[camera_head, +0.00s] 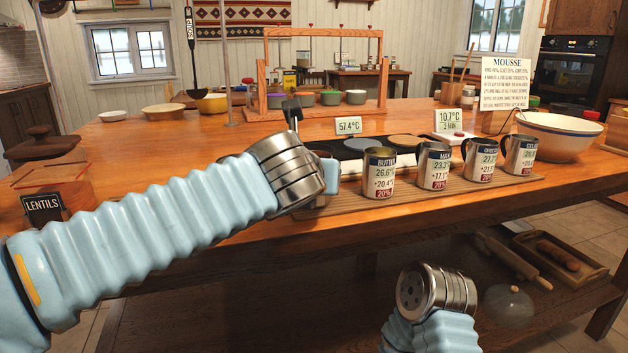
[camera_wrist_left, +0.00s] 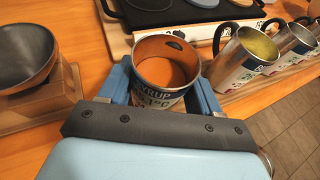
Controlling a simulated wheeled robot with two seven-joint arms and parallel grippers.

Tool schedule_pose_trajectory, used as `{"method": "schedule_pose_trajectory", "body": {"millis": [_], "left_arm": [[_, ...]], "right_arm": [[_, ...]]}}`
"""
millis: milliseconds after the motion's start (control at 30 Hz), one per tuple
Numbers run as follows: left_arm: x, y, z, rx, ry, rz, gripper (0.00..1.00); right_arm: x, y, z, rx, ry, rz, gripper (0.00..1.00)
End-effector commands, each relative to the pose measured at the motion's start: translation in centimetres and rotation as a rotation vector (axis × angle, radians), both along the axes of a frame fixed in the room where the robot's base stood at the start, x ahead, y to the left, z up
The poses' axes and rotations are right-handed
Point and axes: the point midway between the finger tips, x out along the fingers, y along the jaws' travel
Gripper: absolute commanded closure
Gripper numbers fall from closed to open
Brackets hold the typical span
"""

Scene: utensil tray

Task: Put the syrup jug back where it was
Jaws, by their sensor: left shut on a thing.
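The syrup jug (camera_wrist_left: 165,75), a metal cup with orange-brown contents and a SYRUP label, shows in the left wrist view. My left gripper is shut on it, with a blue finger on each side. The jug looks upright; whether its base touches anything is hidden. In the head view my left gripper (camera_head: 326,178) is mostly behind its wrist, left of the butter jug (camera_head: 379,172), and the syrup jug is hidden. The butter jug also shows right of the syrup jug in the wrist view (camera_wrist_left: 243,62). My right wrist is low at the front; its gripper fingers do not show.
The milk jug (camera_head: 433,166) and two more labelled jugs stand in a row on the slatted board (camera_head: 440,190). A white bowl (camera_head: 560,135) is at the right. A dark bowl (camera_wrist_left: 25,58) on a wooden stand is left of the gripper.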

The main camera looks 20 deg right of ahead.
Motion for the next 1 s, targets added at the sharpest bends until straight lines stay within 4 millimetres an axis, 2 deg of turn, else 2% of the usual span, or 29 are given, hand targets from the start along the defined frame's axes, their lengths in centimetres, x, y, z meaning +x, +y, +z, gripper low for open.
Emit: {"method": "schedule_pose_trajectory", "body": {"millis": [300,333,500,833,1000], "left_arm": [[0.0,0.0,-0.3,0.000,-0.001,0.000,0.80],[0.0,0.0,-0.3,0.001,-0.001,0.001,0.34],[0.0,0.0,-0.2,0.000,0.000,0.000,0.11],[-0.1,0.0,0.3,-0.001,-0.001,0.000,0.11],[-2.6,1.2,1.3,-0.001,-0.003,0.000,0.11]], "right_arm": [[0.0,0.0,-0.2,0.000,-0.001,0.000,1.00],[0.0,0.0,-0.1,0.000,-0.001,0.000,1.00],[0.0,0.0,-0.1,0.000,-0.001,0.000,1.00],[0.0,0.0,0.2,0.000,-0.001,0.000,1.00],[0.0,0.0,-0.1,0.000,-0.001,0.000,1.00]]}}
